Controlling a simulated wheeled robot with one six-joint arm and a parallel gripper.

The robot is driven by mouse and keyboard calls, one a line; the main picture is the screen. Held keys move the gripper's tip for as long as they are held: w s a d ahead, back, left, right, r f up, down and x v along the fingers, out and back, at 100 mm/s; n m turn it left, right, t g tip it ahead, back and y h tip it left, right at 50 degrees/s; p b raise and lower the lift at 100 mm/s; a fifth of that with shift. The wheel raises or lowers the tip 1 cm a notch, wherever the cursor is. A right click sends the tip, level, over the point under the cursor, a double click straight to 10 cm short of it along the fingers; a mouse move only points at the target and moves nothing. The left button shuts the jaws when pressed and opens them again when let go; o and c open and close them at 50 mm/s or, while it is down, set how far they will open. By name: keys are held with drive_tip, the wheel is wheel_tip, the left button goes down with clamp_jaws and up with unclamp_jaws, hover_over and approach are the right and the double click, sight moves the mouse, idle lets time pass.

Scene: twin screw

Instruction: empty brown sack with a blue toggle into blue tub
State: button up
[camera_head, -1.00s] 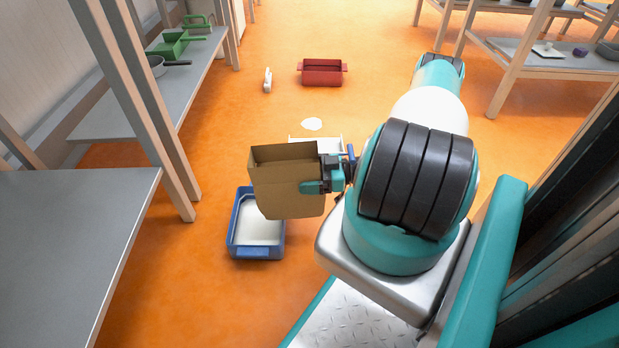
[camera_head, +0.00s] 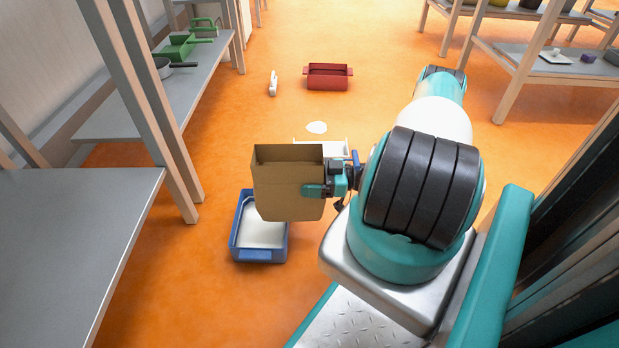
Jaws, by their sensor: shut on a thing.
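A brown sack (camera_head: 285,185) hangs in front of my arm, its open top facing up and looking empty as far as I can see inside. My gripper (camera_head: 318,191) is shut on the sack's right side. A small blue part, perhaps the toggle, shows just right of the sack (camera_head: 355,158). The blue tub (camera_head: 262,255) stands on the floor below and left of the sack. The sack hides the tub's right part. A white layer (camera_head: 260,233) covers the tub's inside; I cannot tell whether it is contents or lining.
A white tray (camera_head: 335,146) is partly hidden behind the sack. A white patch (camera_head: 316,127) lies on the floor beyond. A red tub (camera_head: 328,78) and a small white object (camera_head: 273,83) stand farther back. A grey table (camera_head: 70,240) is at left; shelves flank the orange floor.

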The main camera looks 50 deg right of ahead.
drive_tip(key=shift+r+p, duration=0.7)
drive_tip(key=shift+r, duration=0.4)
wheel_tip(320, 180, up, 8)
drive_tip(key=p, duration=0.7)
drive_tip(key=shift+r+p, duration=0.1)
drive_tip(key=shift+p, duration=0.3)
drive_tip(key=shift+f, duration=0.2)
wheel_tip(320, 180, down, 10)
drive_tip(key=b, duration=1)
drive_tip(key=shift+r, duration=0.2)
